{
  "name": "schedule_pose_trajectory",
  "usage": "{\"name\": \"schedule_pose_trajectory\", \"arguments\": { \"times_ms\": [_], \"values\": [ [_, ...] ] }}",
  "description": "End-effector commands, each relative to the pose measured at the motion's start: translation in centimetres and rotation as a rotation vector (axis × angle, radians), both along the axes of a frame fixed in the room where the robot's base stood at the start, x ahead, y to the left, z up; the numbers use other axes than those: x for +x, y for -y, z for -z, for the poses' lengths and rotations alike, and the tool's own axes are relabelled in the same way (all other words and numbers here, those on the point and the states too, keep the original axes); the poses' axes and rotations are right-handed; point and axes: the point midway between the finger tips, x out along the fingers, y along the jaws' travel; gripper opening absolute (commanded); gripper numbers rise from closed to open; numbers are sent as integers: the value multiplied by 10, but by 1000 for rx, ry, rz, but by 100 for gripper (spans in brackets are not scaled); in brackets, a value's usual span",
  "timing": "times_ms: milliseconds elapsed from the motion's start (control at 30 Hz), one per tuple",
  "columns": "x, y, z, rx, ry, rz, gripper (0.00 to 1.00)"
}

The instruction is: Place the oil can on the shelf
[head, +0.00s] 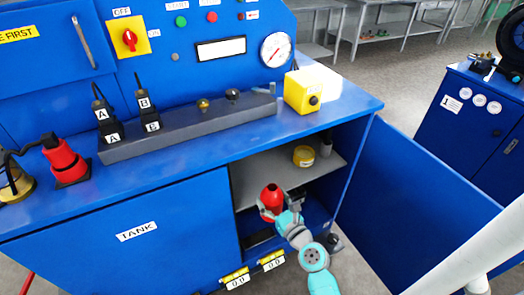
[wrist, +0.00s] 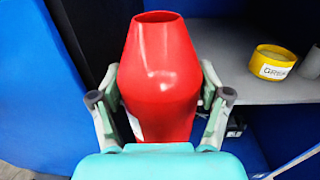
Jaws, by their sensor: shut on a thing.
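The oil can appears to be the red, tapered vessel (head: 271,198) in my gripper (head: 280,207), at the mouth of the open cabinet. In the wrist view the red vessel (wrist: 160,65) is roughly upright with its narrower open top up. My gripper (wrist: 160,88) is shut on it, one finger on each side. The grey shelf (head: 246,178) is inside the cabinet, behind and above my gripper; it also shows in the wrist view (wrist: 240,82), right of the vessel. Part of the shelf is hidden by the vessel.
A yellow grease tin (head: 303,156) and a grey cylinder (head: 325,145) stand at the shelf's right. The blue cabinet door (head: 410,205) stands open at right. The shelf's left part looks clear. Another red object (head: 65,160) stands on the blue bench top (head: 190,160).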

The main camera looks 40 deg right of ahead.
Motion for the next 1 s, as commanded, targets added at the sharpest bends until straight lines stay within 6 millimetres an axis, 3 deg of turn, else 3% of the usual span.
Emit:
{"name": "schedule_pose_trajectory", "arguments": {
  "times_ms": [167, 800, 1000],
  "values": [
    [-2, 10, -2, -3, 1, 29, 23],
    [122, 45, -3, -2, 3, 28, 23],
    [153, 54, -2, -2, 1, 29, 23]
  ]
}}
